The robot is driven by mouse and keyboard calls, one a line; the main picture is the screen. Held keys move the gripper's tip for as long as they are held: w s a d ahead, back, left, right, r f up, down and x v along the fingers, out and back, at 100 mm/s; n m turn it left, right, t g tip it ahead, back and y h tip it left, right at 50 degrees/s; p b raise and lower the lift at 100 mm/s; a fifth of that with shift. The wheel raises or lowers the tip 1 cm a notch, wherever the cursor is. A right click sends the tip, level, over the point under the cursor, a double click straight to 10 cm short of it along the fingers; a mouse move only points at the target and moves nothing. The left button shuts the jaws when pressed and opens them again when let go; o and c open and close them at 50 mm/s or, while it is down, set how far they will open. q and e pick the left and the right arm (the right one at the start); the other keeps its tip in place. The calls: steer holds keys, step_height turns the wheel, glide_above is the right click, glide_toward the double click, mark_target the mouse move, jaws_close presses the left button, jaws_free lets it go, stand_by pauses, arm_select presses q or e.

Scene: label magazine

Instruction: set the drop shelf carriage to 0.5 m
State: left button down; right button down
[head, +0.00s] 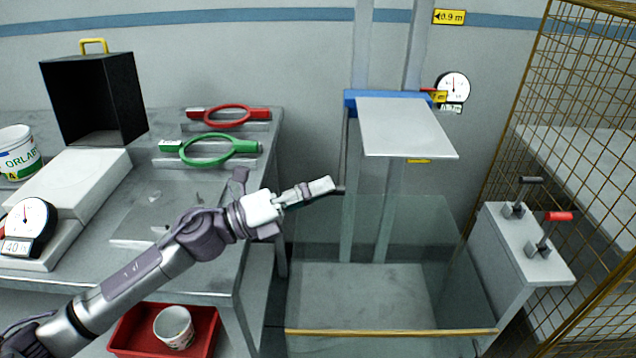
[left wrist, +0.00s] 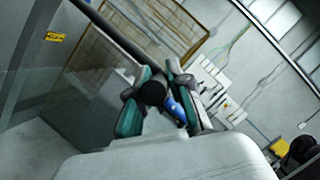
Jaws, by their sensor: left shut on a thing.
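The drop shelf carriage (head: 378,101) is a blue bar with a pale shelf plate (head: 408,128), on two grey uprights at the back wall. A red pointer at its right end is beside a small yellow label (head: 439,97), whose text I cannot read clearly. A yellow 0.9 m label (head: 449,17) is higher up; another yellow label (head: 419,161) is partly hidden below the plate. A dark rod (head: 345,150) hangs from the carriage's left end. My left gripper (head: 328,187) is shut on its lower end; the rod (left wrist: 112,35) also runs between the fingers in the left wrist view.
A grey box with two levers (head: 525,245) and a mesh fence (head: 570,120) are right. The left bench holds red (head: 235,115) and green (head: 215,150) ring tools. A dial (head: 453,86) is beside the carriage.

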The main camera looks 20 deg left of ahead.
arm_select(q)
step_height(320, 180, down, 2)
steer(key=shift+f+b, duration=0.1)
steer(key=shift+b, duration=0.2)
steer(key=c, duration=1.1)
jaws_free()
steer(key=shift+a, duration=0.1)
steer(key=v, duration=1.2)
